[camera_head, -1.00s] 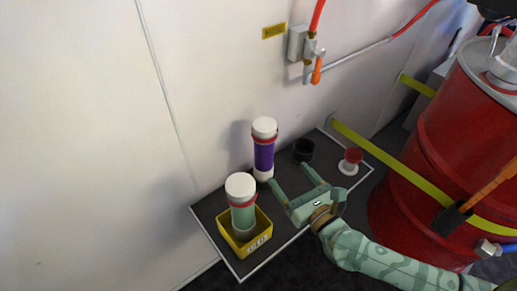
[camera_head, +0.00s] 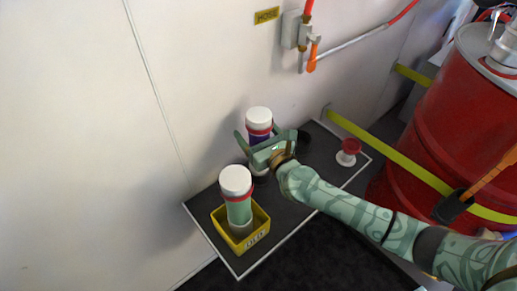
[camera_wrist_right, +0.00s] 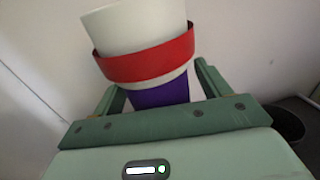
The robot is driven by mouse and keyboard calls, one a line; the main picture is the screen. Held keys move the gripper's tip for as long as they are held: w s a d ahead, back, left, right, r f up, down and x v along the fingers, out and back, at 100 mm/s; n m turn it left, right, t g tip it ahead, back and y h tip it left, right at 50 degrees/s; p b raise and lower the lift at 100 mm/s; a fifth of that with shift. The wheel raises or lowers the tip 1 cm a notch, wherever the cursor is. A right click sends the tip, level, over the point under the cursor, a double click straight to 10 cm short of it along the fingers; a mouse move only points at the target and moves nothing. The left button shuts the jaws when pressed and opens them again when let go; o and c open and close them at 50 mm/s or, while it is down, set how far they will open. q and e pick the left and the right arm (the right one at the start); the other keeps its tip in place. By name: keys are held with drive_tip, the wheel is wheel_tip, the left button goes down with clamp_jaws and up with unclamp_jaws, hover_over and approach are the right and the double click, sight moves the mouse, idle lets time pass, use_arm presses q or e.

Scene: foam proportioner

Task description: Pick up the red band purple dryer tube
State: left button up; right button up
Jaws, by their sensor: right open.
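The purple dryer tube (camera_head: 260,138) has a white cap and a red band and stands upright on the dark shelf near the wall. My right gripper (camera_head: 256,133) is at the tube, its fingers open on either side of it. In the right wrist view the white cap, red band and purple body (camera_wrist_right: 160,93) sit between the two open fingers (camera_wrist_right: 158,85). The gripper hides much of the tube's lower body in the head view. I cannot tell whether a finger touches it. My left gripper is not in view.
A green tube (camera_head: 238,208) with a white cap and red band stands in a yellow bin (camera_head: 259,232) close by. A black cup (camera_head: 303,140) and a red-and-white spool (camera_head: 348,151) are to the right. A red drum (camera_head: 450,120) stands beyond the shelf (camera_head: 290,212).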

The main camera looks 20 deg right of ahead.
drive_tip(key=shift+c, duration=0.4)
drive_tip(key=c, duration=1.5)
clamp_jaws()
drive_tip(key=shift+r, duration=0.15)
